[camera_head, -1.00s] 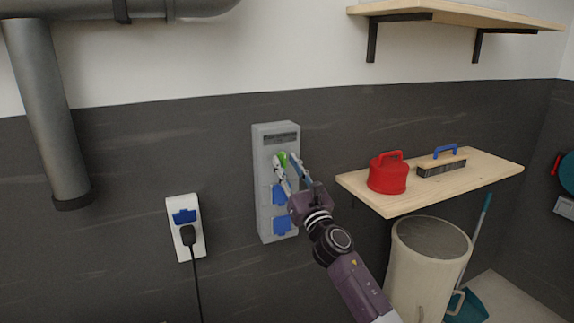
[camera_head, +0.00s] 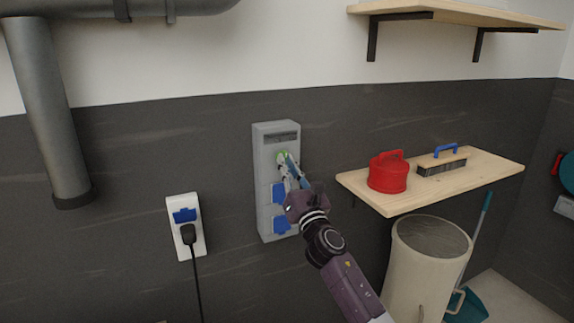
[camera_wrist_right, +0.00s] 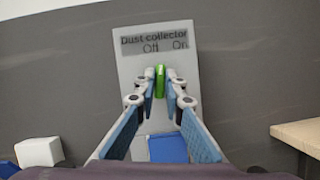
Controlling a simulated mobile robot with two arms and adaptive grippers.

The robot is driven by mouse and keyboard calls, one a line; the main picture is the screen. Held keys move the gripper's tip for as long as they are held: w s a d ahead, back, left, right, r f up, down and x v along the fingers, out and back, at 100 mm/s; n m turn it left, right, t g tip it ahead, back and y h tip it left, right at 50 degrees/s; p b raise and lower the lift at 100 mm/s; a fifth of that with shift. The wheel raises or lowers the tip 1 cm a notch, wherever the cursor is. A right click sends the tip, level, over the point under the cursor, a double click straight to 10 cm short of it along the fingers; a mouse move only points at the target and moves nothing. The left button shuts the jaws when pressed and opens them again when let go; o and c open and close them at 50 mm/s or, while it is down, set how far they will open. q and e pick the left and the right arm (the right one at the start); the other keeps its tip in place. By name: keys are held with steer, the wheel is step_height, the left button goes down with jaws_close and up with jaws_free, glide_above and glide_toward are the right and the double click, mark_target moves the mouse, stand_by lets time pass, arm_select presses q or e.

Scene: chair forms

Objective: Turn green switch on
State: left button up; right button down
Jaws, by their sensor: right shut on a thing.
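The green switch (camera_head: 281,157) sits on the upper part of a grey wall panel (camera_head: 264,190). In the right wrist view the green switch (camera_wrist_right: 160,80) stands roughly upright below the label "Dust collector", with "Off" at left and "On" at right. My right gripper (camera_head: 287,160) is shut on the switch, with a fingertip at each side of it, as the right wrist view also shows (camera_wrist_right: 160,97). The fingers hide part of the switch in the head view. My left gripper is not in view.
Blue-covered sockets (camera_head: 281,225) are below the switch on the panel. A white outlet (camera_head: 185,240) with a black plug is to the left. A wooden shelf (camera_head: 490,170) at right holds a red canister (camera_head: 388,176) and a brush (camera_head: 441,165). A bin (camera_head: 425,270) stands below.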

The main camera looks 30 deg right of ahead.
steer(key=m+g+h+p, duration=0.1)
steer(key=m+g+p, duration=0.1)
steer(key=m, duration=0.4)
steer(key=m+g+h+p, duration=0.2)
steer(key=m+p, duration=0.1)
steer(key=m, duration=0.4)
steer(key=m+g+h+p, duration=0.2)
steer(key=m+p, duration=0.1)
steer(key=m, duration=0.3)
steer(key=shift+a+r+m+p, duration=0.2)
steer(key=shift+m+p, duration=0.1)
steer(key=c, duration=2)
jaws_free()
steer(key=v, duration=1.2)
